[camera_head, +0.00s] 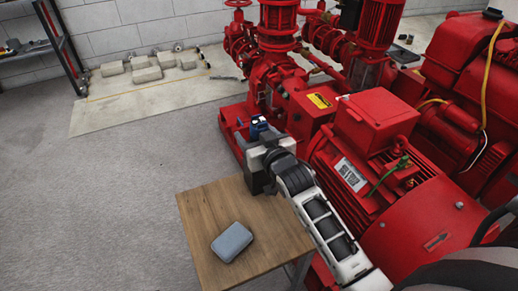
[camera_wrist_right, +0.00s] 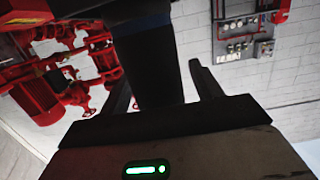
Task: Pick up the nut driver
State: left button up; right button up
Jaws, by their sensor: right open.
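A dark tool with blue parts, which looks like the nut driver (camera_head: 258,123), shows at the far end of my right gripper (camera_head: 260,137) in the head view, above the table's far edge. In the right wrist view the nut driver's dark, thick body (camera_wrist_right: 146,65) stands between the two fingers of my right gripper (camera_wrist_right: 163,88), with a blue band near the top. The fingers are open, one on each side of it. Whether they touch it I cannot tell. Its tip is hidden. My left gripper is not in view.
A wooden table (camera_head: 200,225) stands below my right arm, with a grey case (camera_head: 231,242) on it. A large red pump motor (camera_head: 370,190) stands close at the right. Grey blocks (camera_head: 145,72) lie on the floor behind. The floor at left is clear.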

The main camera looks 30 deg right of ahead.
jog(key=c, duration=1)
jog(key=shift+r, duration=0.15)
jog(key=shift+c, duration=0.8)
